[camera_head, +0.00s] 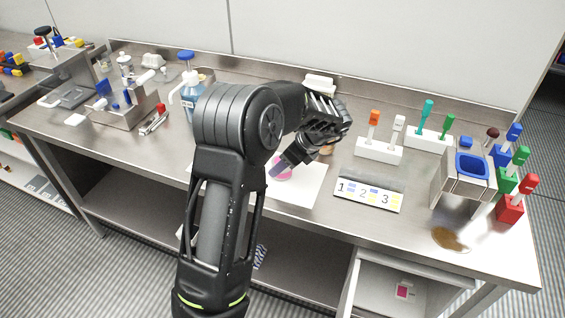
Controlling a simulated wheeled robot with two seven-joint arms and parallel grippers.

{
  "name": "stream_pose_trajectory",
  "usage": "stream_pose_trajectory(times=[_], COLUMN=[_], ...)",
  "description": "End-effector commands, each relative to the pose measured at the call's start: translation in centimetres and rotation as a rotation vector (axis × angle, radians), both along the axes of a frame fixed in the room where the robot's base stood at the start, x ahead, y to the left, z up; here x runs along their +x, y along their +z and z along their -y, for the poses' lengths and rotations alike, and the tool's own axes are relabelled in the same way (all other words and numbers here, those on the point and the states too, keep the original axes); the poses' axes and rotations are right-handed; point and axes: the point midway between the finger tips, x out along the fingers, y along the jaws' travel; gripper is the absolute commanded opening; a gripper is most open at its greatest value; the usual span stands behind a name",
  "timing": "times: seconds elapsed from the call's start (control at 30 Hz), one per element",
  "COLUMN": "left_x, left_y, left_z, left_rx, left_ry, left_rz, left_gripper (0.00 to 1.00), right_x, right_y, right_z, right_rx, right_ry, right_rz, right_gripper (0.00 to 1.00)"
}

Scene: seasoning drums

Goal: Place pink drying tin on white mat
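A pink tin (286,174) shows in the head view over the white mat (308,190), partly covered by my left gripper. My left gripper (277,169) points down and to the left at the tin. One finger overlaps the tin, and the wrist hides the rest, so I cannot tell whether the gripper is open or shut on it. I also cannot tell whether the tin touches the mat or is just above it. My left arm hides the mat's left part. My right gripper is out of view.
A numbered card (368,195) lies right of the mat. White racks with coloured-handled tools (378,151) stand behind it. A metal holder with a blue tray (472,167) and a brown spill (449,239) are at the right. A blue-capped bottle (190,92) stands behind my arm.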

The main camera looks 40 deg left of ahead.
Motion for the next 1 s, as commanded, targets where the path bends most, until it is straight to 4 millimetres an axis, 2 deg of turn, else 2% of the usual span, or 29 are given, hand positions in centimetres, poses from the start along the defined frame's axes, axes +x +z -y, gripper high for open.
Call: stream_pose_trajectory(times=[0.07, 0.1, 0.33, 0.73, 0.87, 1.0], left_x=[0.0, 0.0, 0.0, 0.1, 0.2, 0.4], left_y=[-0.4, -0.2, -0.2, 0.4, 1.8, 4.0], left_z=[0.0, 0.0, 0.0, 0.3, 1.2, 2.6], left_rx=[0.000, 0.000, 0.000, 0.000, -0.001, -0.001], left_ry=[0.000, 0.000, 0.000, -0.001, -0.002, -0.002], left_rz=[0.000, 0.000, 0.000, 0.001, 0.003, 0.003], left_gripper=[0.08, 0.55, 0.74, 0.74, 0.74, 0.74], right_x=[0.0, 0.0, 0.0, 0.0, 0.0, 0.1], right_y=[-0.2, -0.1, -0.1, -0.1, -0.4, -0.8], right_z=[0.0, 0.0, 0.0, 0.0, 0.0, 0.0], right_rx=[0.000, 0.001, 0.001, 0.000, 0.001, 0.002], right_ry=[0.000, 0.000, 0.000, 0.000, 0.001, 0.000], right_rz=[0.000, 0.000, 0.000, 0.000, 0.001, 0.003], right_gripper=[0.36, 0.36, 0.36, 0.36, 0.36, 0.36])
